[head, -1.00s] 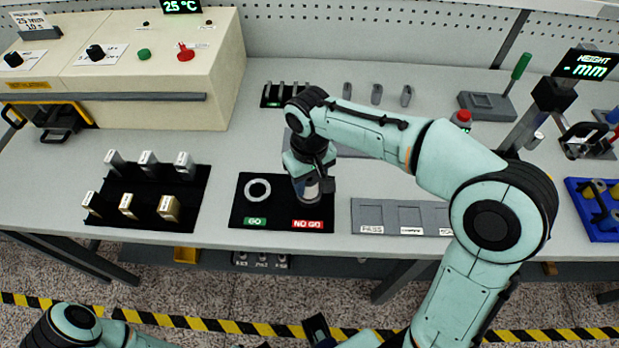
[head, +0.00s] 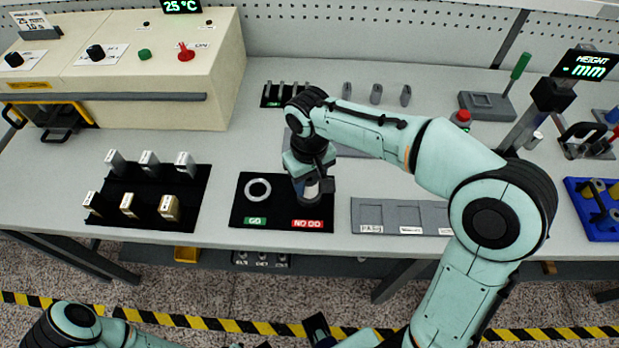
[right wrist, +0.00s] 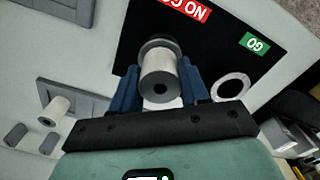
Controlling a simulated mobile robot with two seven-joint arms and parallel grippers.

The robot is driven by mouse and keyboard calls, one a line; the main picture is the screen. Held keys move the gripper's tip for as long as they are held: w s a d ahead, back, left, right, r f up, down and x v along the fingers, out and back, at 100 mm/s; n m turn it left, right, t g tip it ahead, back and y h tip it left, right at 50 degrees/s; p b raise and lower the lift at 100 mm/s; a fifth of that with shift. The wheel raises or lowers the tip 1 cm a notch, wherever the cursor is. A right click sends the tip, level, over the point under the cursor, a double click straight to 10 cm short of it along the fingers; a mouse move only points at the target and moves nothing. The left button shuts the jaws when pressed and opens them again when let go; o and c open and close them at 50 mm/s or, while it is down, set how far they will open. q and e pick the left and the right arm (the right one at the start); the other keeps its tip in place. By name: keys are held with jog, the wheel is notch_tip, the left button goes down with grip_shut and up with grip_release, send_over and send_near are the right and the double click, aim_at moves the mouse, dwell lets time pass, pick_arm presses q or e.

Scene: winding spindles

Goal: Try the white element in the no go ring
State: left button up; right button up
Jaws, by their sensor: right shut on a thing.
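The white element (right wrist: 160,72), a pale cylinder with a dark hole in its end face, is between the blue fingers of my right gripper (right wrist: 158,88), which is shut on it. In the head view my right gripper (head: 312,184) points down over the NO GO side of the black gauge board (head: 283,212). The NO GO ring (right wrist: 157,42) shows partly behind the element's far end; I cannot tell how far the element is in it. The GO ring (head: 257,189) is empty on the left. A dark blue piece at the bottom edge may be my left gripper; its jaws are unclear.
A black tray (head: 150,215) with several blocks stands left of the board. A grey tray (head: 400,203) with labelled compartments lies to its right. A beige oven (head: 150,75) stands back left, a height gauge (head: 552,95) at right. Several small grey parts stand behind.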

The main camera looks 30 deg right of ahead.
jog(key=shift+f, duration=0.25)
jog(key=shift+r, duration=0.15)
dwell(1.2)
dwell(0.3)
dwell(0.9)
jog(key=shift+s, duration=0.1)
dwell(0.4)
dwell(0.9)
dwell(0.4)
dwell(1.0)
dwell(0.3)
